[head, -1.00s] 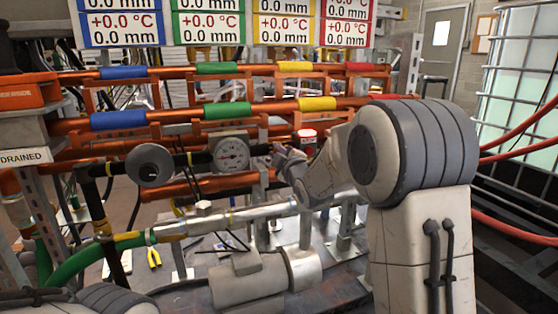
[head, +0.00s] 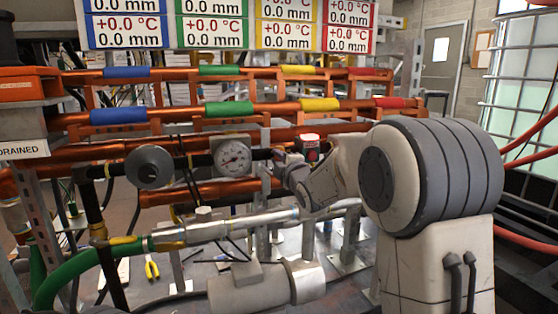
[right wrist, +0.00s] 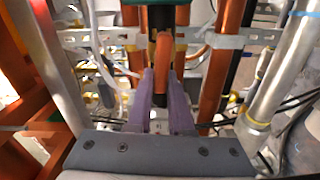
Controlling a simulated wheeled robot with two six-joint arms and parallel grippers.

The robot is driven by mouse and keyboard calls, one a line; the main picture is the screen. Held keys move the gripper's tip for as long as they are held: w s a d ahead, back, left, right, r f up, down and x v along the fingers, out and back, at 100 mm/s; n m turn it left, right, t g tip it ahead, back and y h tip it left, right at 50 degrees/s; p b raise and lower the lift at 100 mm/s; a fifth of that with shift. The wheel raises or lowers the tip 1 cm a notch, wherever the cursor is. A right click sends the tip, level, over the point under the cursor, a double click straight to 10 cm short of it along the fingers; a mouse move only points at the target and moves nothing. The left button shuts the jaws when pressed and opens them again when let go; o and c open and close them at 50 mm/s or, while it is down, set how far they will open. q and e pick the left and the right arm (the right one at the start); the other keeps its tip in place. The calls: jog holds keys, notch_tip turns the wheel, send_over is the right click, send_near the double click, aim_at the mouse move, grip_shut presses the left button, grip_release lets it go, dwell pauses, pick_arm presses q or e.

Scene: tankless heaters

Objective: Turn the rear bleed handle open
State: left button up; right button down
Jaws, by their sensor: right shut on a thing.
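My right gripper (head: 284,163) reaches in from the right in the head view, close to the right of the round pressure gauge (head: 233,157). In the right wrist view its two purple fingers (right wrist: 161,82) are shut on an orange handle (right wrist: 164,56), which stands between them in front of a dark vertical pipe. I take this handle for the bleed handle; whether it is the rear one I cannot tell. In the head view the handle is hidden by the gripper and wrist. My left gripper is not in view.
Orange pipes with coloured bands (head: 230,109) run across behind the gripper. A red-topped device (head: 309,144) sits just right of it. A silver pipe (head: 235,226) joined to a green hose (head: 75,267) runs below. A metal bracket (right wrist: 215,42) lies beyond the fingers.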

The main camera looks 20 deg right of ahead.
jog(key=c, duration=0.8)
grip_release()
jog(key=s+p, duration=0.2)
jog(key=s, duration=0.8)
jog(key=shift+s+d, duration=0.15)
jog(key=shift+s, duration=0.15)
